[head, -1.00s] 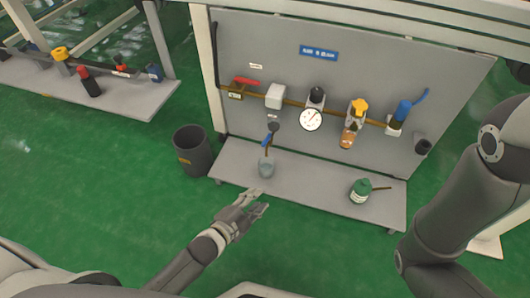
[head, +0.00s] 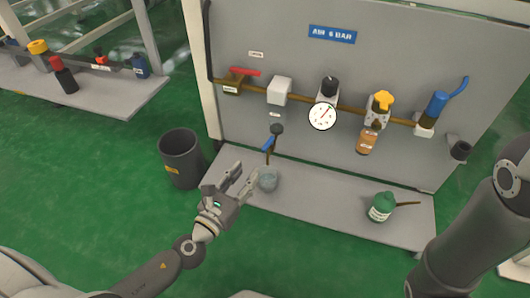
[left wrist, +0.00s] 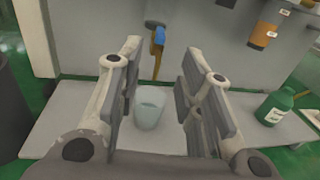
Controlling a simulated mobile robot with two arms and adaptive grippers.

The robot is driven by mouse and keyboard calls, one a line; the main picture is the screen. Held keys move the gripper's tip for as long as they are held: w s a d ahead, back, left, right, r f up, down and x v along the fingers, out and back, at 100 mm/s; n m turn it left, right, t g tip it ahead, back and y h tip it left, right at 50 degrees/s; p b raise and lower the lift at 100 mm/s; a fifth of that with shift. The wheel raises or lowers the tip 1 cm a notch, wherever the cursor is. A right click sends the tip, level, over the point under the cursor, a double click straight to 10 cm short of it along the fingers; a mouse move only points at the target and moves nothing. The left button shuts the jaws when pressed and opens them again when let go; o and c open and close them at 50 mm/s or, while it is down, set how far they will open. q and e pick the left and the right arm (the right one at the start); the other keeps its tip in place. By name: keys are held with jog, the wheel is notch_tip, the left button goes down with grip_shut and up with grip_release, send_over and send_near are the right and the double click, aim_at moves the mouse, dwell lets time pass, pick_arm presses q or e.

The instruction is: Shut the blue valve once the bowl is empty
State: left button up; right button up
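The blue valve (head: 268,144) is a small blue lever on the drain pipe under the panel; in the left wrist view the blue lever (left wrist: 159,36) shows at the top middle. Below it on the shelf stands a translucent bowl-like cup (head: 269,180), also between my fingers in the left wrist view (left wrist: 150,107); it looks to hold some pale liquid. An amber bowl (head: 367,142) hangs under the yellow-knobbed unit; its level is unclear. My left gripper (head: 238,184) is open and empty, just in front of the cup. My right gripper is out of view; only my right arm shows.
A grey shelf (head: 330,206) runs below the panel. A green bottle (head: 381,207) stands at its right. A dark bin (head: 181,158) stands on the floor left of the shelf. A red handle (head: 245,71), a gauge (head: 322,116) and a blue-bodied unit (head: 434,110) sit along the pipe.

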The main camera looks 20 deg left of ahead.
aim_at(263, 151)
pick_arm(q)
jog(key=w, duration=0.3)
jog(key=w+d, duration=0.1)
jog(key=w, duration=0.3)
jog(key=w+d, duration=0.1)
jog(key=w, duration=0.2)
jog(key=shift+w, duration=0.25)
grip_shut()
